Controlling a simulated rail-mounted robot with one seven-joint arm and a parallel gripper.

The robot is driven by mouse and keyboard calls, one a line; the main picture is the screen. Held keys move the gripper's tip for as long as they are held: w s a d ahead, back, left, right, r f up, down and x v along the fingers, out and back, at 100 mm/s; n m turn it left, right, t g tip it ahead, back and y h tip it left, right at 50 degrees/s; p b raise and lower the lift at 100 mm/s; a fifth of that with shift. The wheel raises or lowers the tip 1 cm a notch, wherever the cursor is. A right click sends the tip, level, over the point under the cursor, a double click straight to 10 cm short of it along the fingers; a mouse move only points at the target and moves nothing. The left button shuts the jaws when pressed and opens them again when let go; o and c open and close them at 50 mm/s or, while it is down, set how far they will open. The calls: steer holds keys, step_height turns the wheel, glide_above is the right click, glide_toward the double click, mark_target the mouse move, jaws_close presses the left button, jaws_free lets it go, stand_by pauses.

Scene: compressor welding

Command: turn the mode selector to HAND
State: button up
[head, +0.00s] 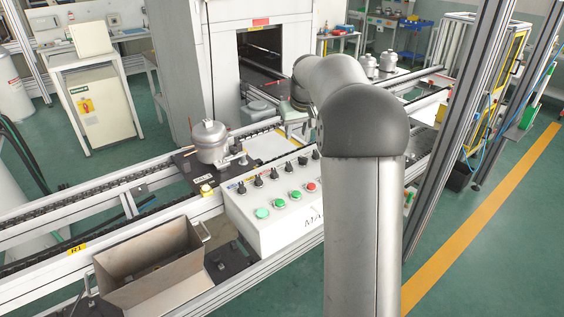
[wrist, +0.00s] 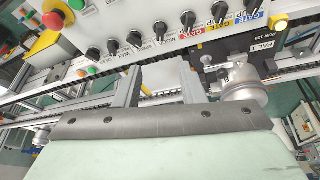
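The white control box (head: 262,228) carries a row of black selector knobs. In the wrist view the panel is upside down, and a lettered label that seems to read MODE sits by one black knob (wrist: 161,28). Its small print is too blurred to tell the set position. My gripper (wrist: 155,68) is open, with its two grey fingers apart and nothing between them. The fingers point toward the panel, the knob lying ahead of the gap and not touched. In the head view my gripper (head: 297,130) is beyond the box, partly hidden by my arm.
Green buttons (head: 278,202) and a red button (head: 311,187) line the box front. A red emergency stop (wrist: 52,20) shows in the wrist view. A metal compressor (head: 211,143) stands on the conveyor beside the box. An open metal bin (head: 150,262) is at front left.

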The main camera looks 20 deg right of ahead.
steer(key=m, duration=0.1)
steer(key=p, duration=0.4)
glide_toward(289, 164)
steer(key=x, duration=0.8)
steer(key=shift+f, duration=0.2)
jaws_close()
